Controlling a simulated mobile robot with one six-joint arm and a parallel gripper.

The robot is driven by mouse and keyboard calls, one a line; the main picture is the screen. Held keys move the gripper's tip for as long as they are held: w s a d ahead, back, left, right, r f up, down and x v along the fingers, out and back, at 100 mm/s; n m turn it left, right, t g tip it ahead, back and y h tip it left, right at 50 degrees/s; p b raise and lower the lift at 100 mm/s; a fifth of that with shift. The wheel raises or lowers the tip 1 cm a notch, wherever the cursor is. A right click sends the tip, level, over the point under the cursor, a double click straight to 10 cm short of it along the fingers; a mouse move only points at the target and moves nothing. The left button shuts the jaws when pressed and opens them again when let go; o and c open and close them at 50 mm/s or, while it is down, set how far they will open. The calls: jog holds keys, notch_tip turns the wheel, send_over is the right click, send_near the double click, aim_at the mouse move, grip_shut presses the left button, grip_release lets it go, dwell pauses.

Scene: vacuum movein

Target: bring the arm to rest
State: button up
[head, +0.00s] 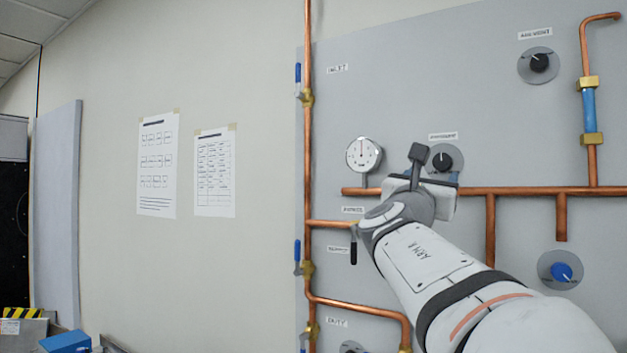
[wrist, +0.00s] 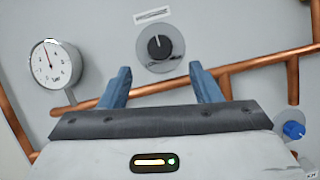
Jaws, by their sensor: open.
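My arm reaches up from the lower right of the head view towards the grey panel. My gripper (head: 432,175) is in front of the panel, beside the round gauge and just below a black knob. In the wrist view my gripper (wrist: 165,88) shows two blue fingers spread apart with nothing between them. The black knob (wrist: 159,47) on its grey round plate lies beyond the fingertips, and it also shows in the head view (head: 442,158). The fingers look apart from the knob, though the exact distance is hard to tell.
A white gauge (head: 364,154) sits left of my gripper. A copper pipe (head: 520,190) runs across the panel (head: 440,80) behind it. A blue knob (head: 561,271) is at lower right and another black knob (head: 539,62) at upper right. The wall at left, with two paper sheets (head: 156,165), is clear.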

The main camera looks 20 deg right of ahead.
dwell(0.3)
jog(key=s+a+f+m+g+y, duration=0.1)
jog(key=a+f+m+g+y, duration=0.2)
jog(key=f, duration=0.6)
jog(key=s+a+f+m+y, duration=0.1)
jog(key=s+f+m+y, duration=0.1)
jog(key=f+m, duration=0.5)
jog(key=s+a+f+m+g+y, duration=0.1)
jog(key=a+f+m+g+y, duration=0.15)
jog(key=f, duration=0.85)
jog(key=s+a+f+m+g+y, duration=0.2)
jog(key=s+a+f+m+y, duration=0.3)
jog(key=a+f, duration=0.4)
jog(key=s+a+f+m+g+y, duration=0.2)
jog(key=s+a+f+m+y, duration=0.3)
jog(key=f, duration=0.8)
jog(key=s+a, duration=0.2)
jog(key=a, duration=0.2)
jog(key=shift+y, duration=0.35)
jog(key=shift+s+f+m, duration=0.1)
jog(key=shift+m, duration=0.15)
jog(key=shift+c, duration=0.5)
